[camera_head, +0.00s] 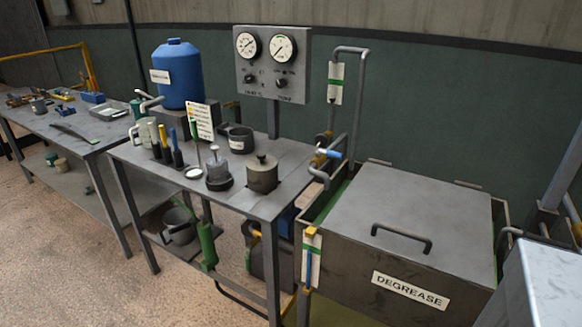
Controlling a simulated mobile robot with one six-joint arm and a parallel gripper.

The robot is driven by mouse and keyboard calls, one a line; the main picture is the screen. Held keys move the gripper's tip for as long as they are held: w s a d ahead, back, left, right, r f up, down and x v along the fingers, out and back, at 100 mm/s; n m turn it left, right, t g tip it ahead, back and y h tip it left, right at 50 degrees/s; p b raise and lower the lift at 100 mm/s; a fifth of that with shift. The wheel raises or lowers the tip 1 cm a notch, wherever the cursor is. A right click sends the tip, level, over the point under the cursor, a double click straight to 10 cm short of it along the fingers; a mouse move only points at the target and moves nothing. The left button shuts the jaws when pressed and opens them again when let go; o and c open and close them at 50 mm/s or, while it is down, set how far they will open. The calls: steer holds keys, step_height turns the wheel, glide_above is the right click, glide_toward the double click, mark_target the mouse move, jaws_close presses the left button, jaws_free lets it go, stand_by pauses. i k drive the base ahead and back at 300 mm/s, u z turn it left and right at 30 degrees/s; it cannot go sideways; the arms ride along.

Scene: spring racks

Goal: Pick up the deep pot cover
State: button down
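My gripper is not in view.
A gauge panel (272,65) stands behind. A lidded DEGREASE tank (402,212) is right of the bench.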

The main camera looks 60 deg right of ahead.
mark_target(262, 169)
steer(key=u, duration=0.15)
steer(key=k, duration=0.15)
steer(key=z, duration=1.95)
steer(key=k, duration=0.95)
steer(key=u, duration=0.1)
steer(key=i, duration=0.7)
